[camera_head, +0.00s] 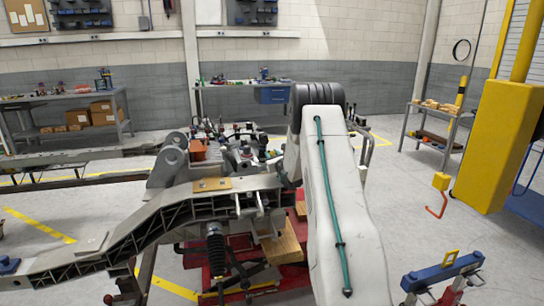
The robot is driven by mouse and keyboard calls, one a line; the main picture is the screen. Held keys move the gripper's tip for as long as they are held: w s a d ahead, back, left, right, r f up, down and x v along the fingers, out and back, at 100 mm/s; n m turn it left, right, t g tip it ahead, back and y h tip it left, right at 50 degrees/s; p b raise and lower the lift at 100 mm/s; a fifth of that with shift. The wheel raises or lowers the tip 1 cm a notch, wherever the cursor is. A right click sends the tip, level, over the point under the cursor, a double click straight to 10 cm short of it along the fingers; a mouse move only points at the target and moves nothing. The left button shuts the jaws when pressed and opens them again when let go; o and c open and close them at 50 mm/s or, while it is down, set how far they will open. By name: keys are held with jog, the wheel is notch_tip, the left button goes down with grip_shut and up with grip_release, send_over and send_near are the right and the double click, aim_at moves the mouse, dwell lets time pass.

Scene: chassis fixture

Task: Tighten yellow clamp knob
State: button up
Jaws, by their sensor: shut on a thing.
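My white arm (340,215) with a teal cable rises from the bottom of the view to a black ribbed joint (317,96). My gripper is not visible; the arm hides the area behind it. I cannot make out the yellow clamp knob. The grey metal chassis fixture (165,212) spans the left and middle, with a flat yellowish plate (212,184) on its top. An orange part (198,150) and several small metal and dark fittings (243,150) sit on it, left of my arm.
A blue and red stand (443,272) is at the lower right. Workbenches (65,97) line the back. Floor between the fixture and the back benches is partly clear.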

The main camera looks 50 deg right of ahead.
dwell(0.5)
jog(key=o, duration=1)
jog(key=shift+c, duration=0.2)
jog(key=shift+s, duration=0.1)
jog(key=v, duration=0.7)
jog(key=shift+s+a, duration=0.2)
jog(key=shift+s, duration=0.1)
